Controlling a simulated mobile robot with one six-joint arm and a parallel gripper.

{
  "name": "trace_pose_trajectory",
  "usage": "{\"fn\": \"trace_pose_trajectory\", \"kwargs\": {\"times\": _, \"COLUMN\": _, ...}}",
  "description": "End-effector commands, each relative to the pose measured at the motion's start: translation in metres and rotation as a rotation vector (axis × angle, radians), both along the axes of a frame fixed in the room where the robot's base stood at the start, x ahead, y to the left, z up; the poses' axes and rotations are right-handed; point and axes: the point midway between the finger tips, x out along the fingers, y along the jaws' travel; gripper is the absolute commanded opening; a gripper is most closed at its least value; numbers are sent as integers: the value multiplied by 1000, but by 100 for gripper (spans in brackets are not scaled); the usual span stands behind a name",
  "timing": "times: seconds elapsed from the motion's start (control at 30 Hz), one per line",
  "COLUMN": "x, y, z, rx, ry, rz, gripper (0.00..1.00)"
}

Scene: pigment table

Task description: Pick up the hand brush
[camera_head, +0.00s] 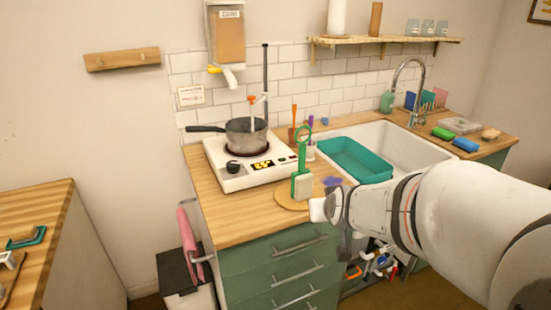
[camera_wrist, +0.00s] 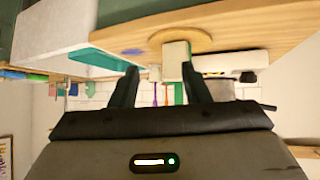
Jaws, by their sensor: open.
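The hand brush (camera_head: 302,183) has a green looped handle and a cream block. It stands upright, handle up, on a round wooden board (camera_head: 288,203) at the counter's front, right of the hotplate. In the wrist view, which looks upside down, the brush (camera_wrist: 176,58) shows its cream block and part of its green handle beyond the fingers. My gripper (camera_wrist: 158,80) is open and empty, with the brush towards the right finger in that view. In the head view, my arm's end is right of the brush and in front of the counter; its fingers are mostly hidden.
A saucepan (camera_head: 245,135) sits on the white hotplate (camera_head: 223,177) left of the brush. A teal basin (camera_head: 350,158) is in the sink behind to the right. A utensil holder (camera_head: 310,153) stands behind the brush. Drawers (camera_head: 280,262) lie below the counter.

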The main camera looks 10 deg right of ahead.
Motion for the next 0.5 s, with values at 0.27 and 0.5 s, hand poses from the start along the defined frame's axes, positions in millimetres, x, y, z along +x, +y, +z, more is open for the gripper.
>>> {"fn": "trace_pose_trajectory", "kwargs": {"times": 0.27, "x": 88, "y": 7, "z": -7, "rx": 52, "ry": -440, "rz": 100, "gripper": 42}}
{"fn": "trace_pose_trajectory", "kwargs": {"times": 0.5, "x": 111, "y": 14, "z": 1, "rx": 95, "ry": -662, "rz": 162, "gripper": 42}}
